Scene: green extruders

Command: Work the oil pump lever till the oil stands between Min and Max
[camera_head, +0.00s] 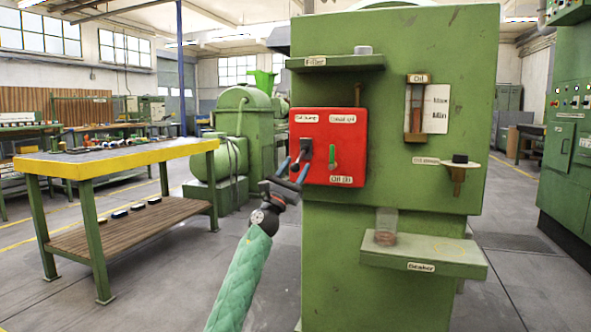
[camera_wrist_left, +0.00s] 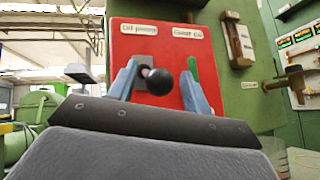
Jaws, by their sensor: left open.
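The red panel (camera_head: 345,165) on the green machine carries the oil pump lever (camera_head: 304,148). In the left wrist view its black ball knob (camera_wrist_left: 158,82) points toward me. A green lever (camera_head: 333,157) is beside it under another label. My left gripper (camera_head: 293,169) is open, with its blue fingers on either side of the knob in the wrist view; I cannot tell whether they touch it. The oil gauge (camera_head: 416,108) is at the upper right, with Max and Min marks. Brown oil shows low in its tube; its exact level against Min is unclear. My right gripper is out of view.
A beaker (camera_head: 386,226) stands on the lower green shelf (camera_head: 430,256). A small bracket (camera_head: 460,162) and an upper shelf (camera_head: 335,63) stick out from the machine. A yellow-edged workbench (camera_head: 120,160) stands at the left, with open floor between.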

